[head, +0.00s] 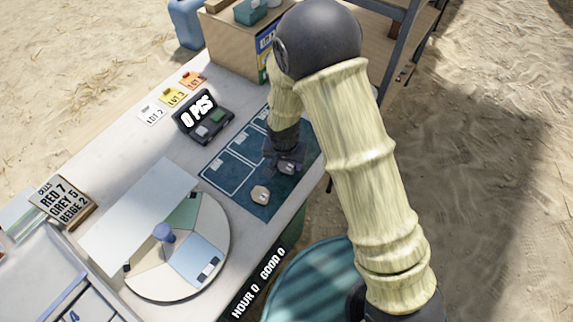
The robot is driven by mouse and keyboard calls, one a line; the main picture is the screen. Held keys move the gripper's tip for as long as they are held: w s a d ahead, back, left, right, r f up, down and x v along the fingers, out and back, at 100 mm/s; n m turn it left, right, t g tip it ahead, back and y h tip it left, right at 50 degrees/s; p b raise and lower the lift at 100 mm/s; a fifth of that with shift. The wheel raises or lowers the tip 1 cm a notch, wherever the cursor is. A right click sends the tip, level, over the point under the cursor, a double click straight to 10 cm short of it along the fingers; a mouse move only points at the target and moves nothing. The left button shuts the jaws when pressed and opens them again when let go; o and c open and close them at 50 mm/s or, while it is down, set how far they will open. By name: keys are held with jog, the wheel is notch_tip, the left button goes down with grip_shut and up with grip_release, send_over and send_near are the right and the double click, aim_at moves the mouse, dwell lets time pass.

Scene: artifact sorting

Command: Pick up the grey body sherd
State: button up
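My gripper (286,157) points down over the right part of a dark blue mat (232,201) with white outlined boxes. A small grey piece (287,169), which looks like the grey sherd, shows right at the fingertips. The fingers and arm partly hide it, and I cannot tell whether they are closed on it or around it. A beige sherd (261,195) with a pale mark lies on the mat, just in front and to the left of my gripper, apart from it.
A round sectored turntable (140,282) with a blue-grey knob (163,234) stands at the left front. A wooden box (228,42) stands at the back. A teal round bin (312,285) is below the table edge.

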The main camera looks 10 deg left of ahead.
aim_at(286, 167)
jog(key=c, duration=0.6)
notch_tip(286, 167, up, 10)
dwell(0.7)
